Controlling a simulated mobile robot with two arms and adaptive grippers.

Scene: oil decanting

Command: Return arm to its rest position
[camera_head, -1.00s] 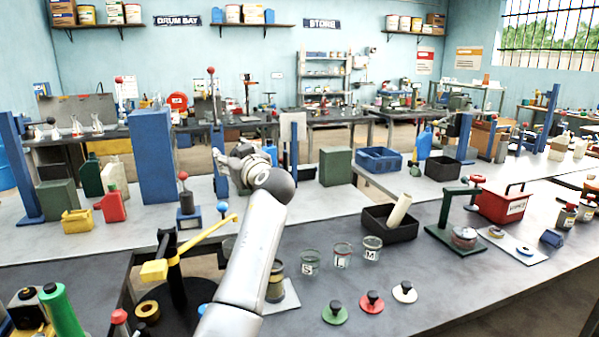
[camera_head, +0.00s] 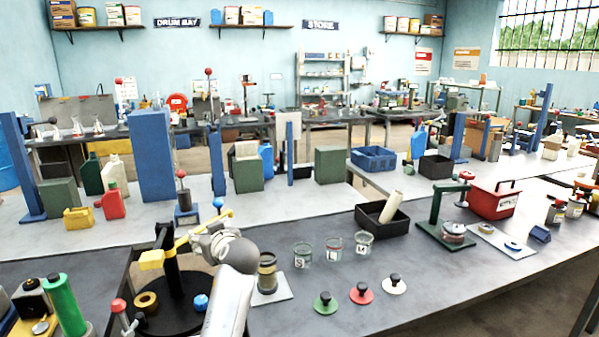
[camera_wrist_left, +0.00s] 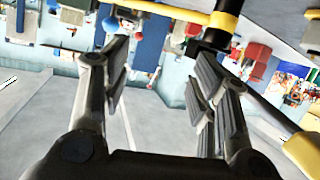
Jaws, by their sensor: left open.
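My left arm (camera_head: 228,305) comes in from the bottom of the head view. Its gripper (camera_head: 204,243) is beside the yellow-handled black stand (camera_head: 168,262), partly hidden by the wrist. In the left wrist view the gripper (camera_wrist_left: 158,75) is open, with its two fingers apart and nothing between them. A yellow bar shows past the fingers in that view. My right gripper is not in view.
A jar with dark contents (camera_head: 267,272) stands on a pale plate right of my arm. Three lettered glass jars (camera_head: 333,249) and green (camera_head: 325,303), red (camera_head: 361,292) and white lids (camera_head: 394,284) lie beyond.

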